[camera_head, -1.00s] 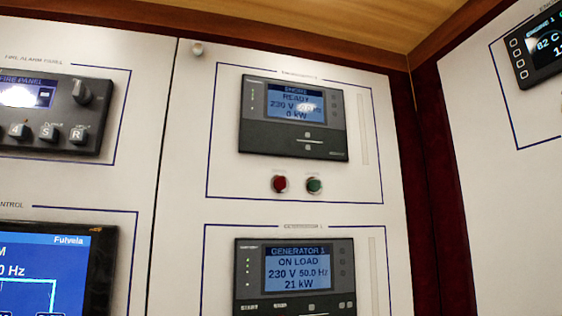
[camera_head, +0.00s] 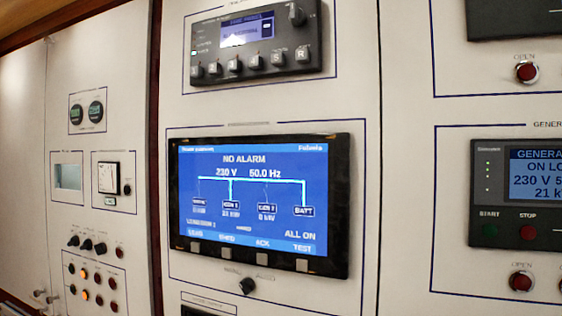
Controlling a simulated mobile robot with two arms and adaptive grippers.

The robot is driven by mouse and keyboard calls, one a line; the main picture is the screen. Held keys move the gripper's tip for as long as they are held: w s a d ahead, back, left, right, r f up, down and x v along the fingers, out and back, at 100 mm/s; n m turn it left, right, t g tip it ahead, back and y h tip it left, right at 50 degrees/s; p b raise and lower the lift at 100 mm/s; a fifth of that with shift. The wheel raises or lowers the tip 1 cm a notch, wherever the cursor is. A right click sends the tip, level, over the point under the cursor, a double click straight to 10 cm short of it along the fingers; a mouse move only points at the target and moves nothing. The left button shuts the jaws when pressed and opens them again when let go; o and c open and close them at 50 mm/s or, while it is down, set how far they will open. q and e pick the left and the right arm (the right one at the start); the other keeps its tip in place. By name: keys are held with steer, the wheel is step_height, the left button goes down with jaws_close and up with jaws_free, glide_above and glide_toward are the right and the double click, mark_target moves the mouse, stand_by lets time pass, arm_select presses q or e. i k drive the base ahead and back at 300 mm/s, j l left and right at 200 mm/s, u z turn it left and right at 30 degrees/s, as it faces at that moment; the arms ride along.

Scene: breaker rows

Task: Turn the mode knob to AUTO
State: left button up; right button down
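A small black knob (camera_head: 247,286) sits on the white panel just below the large blue display (camera_head: 260,205). Small labels stand to its upper left and upper right, too blurred to read for sure; the right one looks like AUTO. Which way the knob points is too small to tell. The display reads NO ALARM, 230 V, 50.0 Hz and ALL ON. Neither of my grippers is in view.
A fire panel (camera_head: 258,42) with its own knob is above the display. A generator panel (camera_head: 520,195) with red buttons is at the right. Several knobs and lamps (camera_head: 88,245) are on the left cabinet. Nothing stands before the panels in view.

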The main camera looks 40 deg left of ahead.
mark_target(247, 286)
steer(key=u, duration=1.3)
